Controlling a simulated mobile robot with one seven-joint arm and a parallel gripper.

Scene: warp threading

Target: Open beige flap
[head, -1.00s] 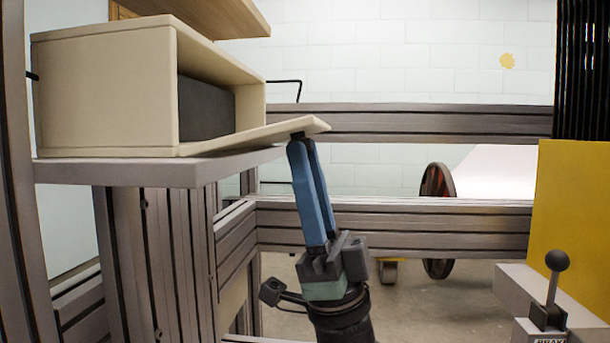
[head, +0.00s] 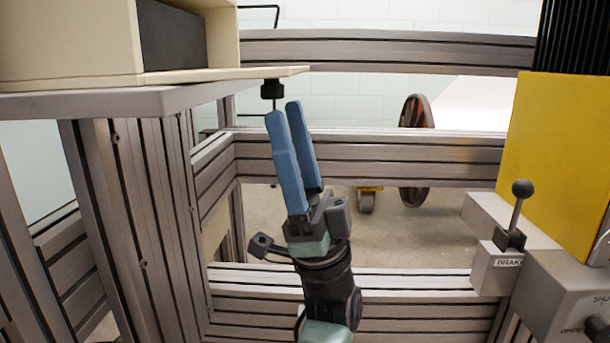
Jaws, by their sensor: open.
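The beige box (head: 68,45) sits on a grey shelf at the upper left in the head view. Its beige flap (head: 225,74) lies folded down in front of the opening, close to level, with its outer end past the shelf edge. A dark knob (head: 271,89) hangs under the flap's outer end. A dark grey block (head: 172,38) shows inside the box. My gripper (head: 284,108) has blue fingers, is open and empty, and points up just below the knob, apart from it.
The grey shelf (head: 120,103) extends under the box. Metal frame beams (head: 380,155) cross behind my gripper. A yellow panel (head: 560,150) and a brake lever (head: 519,200) stand at the right.

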